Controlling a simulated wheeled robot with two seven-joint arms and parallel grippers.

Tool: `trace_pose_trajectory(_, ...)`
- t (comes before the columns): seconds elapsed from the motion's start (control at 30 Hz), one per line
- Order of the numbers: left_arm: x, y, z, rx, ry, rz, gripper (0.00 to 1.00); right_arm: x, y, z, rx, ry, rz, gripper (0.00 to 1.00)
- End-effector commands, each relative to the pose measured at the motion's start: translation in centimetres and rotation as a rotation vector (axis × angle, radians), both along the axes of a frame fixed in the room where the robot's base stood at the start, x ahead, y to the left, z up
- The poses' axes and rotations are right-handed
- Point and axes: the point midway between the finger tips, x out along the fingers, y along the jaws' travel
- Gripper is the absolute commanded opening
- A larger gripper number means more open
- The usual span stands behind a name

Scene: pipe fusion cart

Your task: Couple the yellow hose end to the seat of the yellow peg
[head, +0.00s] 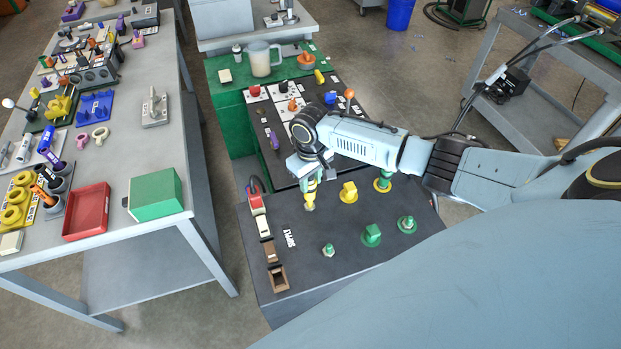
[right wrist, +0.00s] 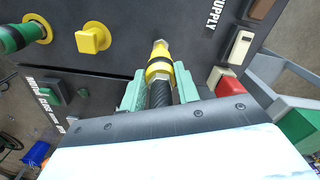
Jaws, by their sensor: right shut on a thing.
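My right gripper (head: 310,176) is over the left part of the dark panel (head: 300,268), shut on the yellow hose end (head: 311,191). In the right wrist view the yellow hose end (right wrist: 160,67) has a black band, and its black hose (right wrist: 161,94) runs back between the pale green fingers. A metallic tip (right wrist: 160,44) is at its far end, close to the panel; I cannot tell whether it touches or sits on anything. A square yellow peg (head: 349,192) on a yellow round base stands to the right, apart from the hose end. It also shows in the wrist view (right wrist: 93,38).
A green fitting with a yellow ring (head: 383,182) and several green fittings, one a block (head: 372,235), stand on the panel. A row of red, white and brown connectors (head: 264,227) lines its left side. A grey table (head: 150,222) with a red tray (head: 87,211) stands left.

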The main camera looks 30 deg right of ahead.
Motion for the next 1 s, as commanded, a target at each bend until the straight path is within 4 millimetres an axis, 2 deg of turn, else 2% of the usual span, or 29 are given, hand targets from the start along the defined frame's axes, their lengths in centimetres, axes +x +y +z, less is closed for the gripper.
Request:
trace_pose_trajectory(0.53,0.03,-0.02,0.8,0.0,-0.001,0.0,0.36,0.03,0.09,0.1,0.001,-0.001,-0.001,0.0)
trace_pose_trajectory(1.0,0.03,-0.03,0.55,0.0,0.0,0.0,0.36,0.01,0.06,-0.26,0.001,-0.001,0.0,0.0)
